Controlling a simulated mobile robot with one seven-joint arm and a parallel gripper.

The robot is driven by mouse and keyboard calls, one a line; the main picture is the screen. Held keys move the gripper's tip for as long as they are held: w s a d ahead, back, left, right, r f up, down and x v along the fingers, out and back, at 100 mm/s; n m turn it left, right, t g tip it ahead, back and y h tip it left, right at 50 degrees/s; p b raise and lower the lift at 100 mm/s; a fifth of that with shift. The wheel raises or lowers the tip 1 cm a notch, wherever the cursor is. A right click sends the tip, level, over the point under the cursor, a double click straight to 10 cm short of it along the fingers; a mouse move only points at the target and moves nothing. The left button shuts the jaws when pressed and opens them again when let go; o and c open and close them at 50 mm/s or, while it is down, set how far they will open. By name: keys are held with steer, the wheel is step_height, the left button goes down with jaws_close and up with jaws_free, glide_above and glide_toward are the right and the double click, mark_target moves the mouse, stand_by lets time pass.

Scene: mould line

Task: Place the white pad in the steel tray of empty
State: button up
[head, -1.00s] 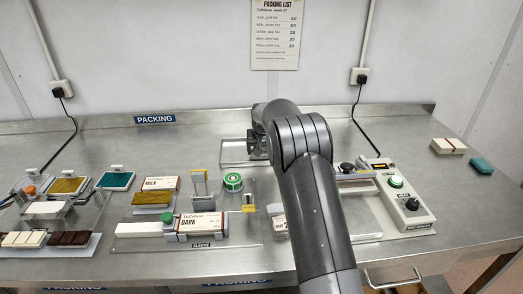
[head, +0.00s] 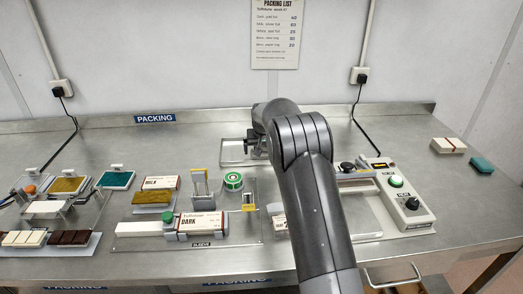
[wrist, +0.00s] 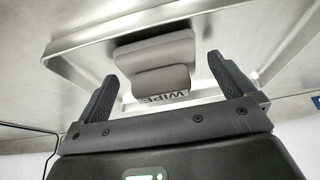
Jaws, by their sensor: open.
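The white pad (wrist: 150,52) shows in the wrist view as a pale, rounded block with a smaller raised part on it. It sits within the steel tray (wrist: 75,62), next to a "WIPE" label. My gripper (wrist: 160,85) is open, with one dark finger on each side of the pad and visible gaps between. I cannot tell how far above the pad the fingertips are. In the head view the tray (head: 230,156) is at the back middle of the bench, and my gripper (head: 257,148) is at its right end. The pad is not clearly visible there.
A control box with a green button (head: 396,182) stands to the right. The back strip of bench left of the tray is clear.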

steer(key=v, duration=1.1)
steer(key=s+d+r, duration=0.2)
steer(key=s+r, duration=0.4)
steer(key=s, duration=0.5)
steer(key=s+d+r, duration=0.3)
steer(key=s+r, duration=0.4)
steer(key=s, duration=0.4)
steer(key=s+d+f, duration=0.1)
steer(key=s+f, duration=0.1)
steer(key=s, duration=1.1)
steer(key=s+d+f+t, duration=0.1)
steer(key=s+f, duration=0.2)
steer(key=s, duration=1.1)
steer(key=shift+s+f, duration=0.25)
steer(key=shift+f, duration=0.05)
